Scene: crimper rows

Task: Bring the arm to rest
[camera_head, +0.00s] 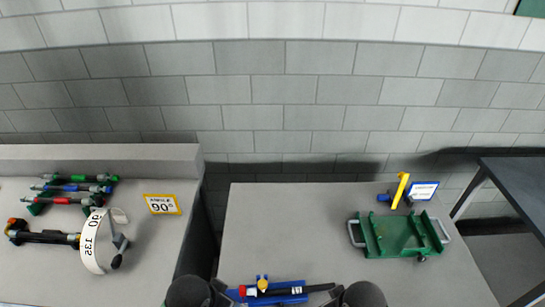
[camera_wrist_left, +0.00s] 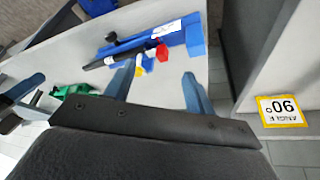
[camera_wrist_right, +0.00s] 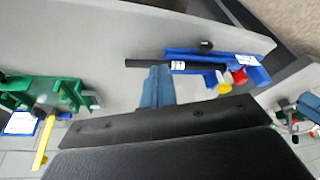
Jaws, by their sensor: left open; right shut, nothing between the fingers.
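My left gripper (camera_wrist_left: 157,80) is open in the left wrist view, with bare table between its fingers. My right gripper (camera_wrist_right: 160,72) is shut and empty in the right wrist view, its tips near a blue holder (camera_wrist_right: 215,58) in the picture. In the head view, dark parts of my two arms flank that holder (camera_head: 290,298) at the bottom edge; the fingers are not clear there. A black tool (camera_head: 285,291) with a red end and a yellow part lies in the holder. It also shows in the left wrist view (camera_wrist_left: 120,52).
A green tray (camera_head: 400,237) with grey handles stands at the table's right, near a yellow upright (camera_head: 400,190) and a blue-framed sign (camera_head: 424,191). The left table holds several coloured tools, a white looped strip (camera_head: 90,240) and a yellow-framed sign (camera_head: 162,204). A gap separates the tables.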

